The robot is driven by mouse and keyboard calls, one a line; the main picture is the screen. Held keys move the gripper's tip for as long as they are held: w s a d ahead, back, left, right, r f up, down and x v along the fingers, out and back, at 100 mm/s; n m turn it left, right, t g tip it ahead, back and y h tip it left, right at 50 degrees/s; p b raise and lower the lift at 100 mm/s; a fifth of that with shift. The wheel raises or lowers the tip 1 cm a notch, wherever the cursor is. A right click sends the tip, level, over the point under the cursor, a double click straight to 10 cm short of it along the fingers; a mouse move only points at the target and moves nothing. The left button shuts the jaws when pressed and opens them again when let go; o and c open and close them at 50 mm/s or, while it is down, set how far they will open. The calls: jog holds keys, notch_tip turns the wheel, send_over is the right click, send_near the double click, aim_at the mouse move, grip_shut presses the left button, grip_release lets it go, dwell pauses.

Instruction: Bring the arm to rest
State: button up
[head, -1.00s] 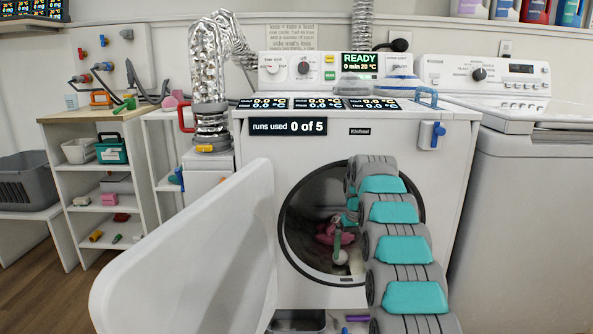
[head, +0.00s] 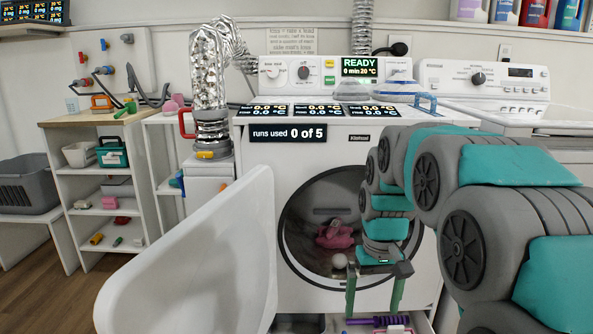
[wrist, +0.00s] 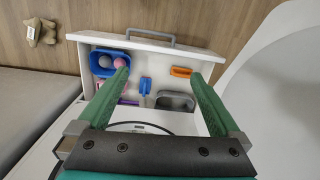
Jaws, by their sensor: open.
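My gripper (head: 374,290) hangs in front of the white dryer (head: 262,168), its green fingers pointing down and spread apart with nothing between them. My arm bends from the right side of the head view down to it. In the wrist view my gripper (wrist: 161,76) is open and empty above a pulled-out white drawer (wrist: 202,52). A pink soft item (head: 335,236) and a whitish ball (head: 339,261) lie in the open drum, behind my gripper.
The dryer's white door (head: 205,255) stands open at the left of the drum. The drawer holds a blue bin (wrist: 101,70) with balls, a blue brush (wrist: 145,86), an orange item (wrist: 181,72) and a grey tray (wrist: 175,100). A washer (head: 480,78) stands at the right.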

jog(key=s+f, duration=0.2)
jog(key=s, duration=1.1)
jog(key=s+f+g+p, duration=0.1)
jog(key=s+f, duration=0.1)
jog(key=s, duration=1.2)
jog(key=shift+s+f+m, duration=0.25)
jog(key=shift+f+m, duration=0.15)
jog(key=shift+d, duration=0.15)
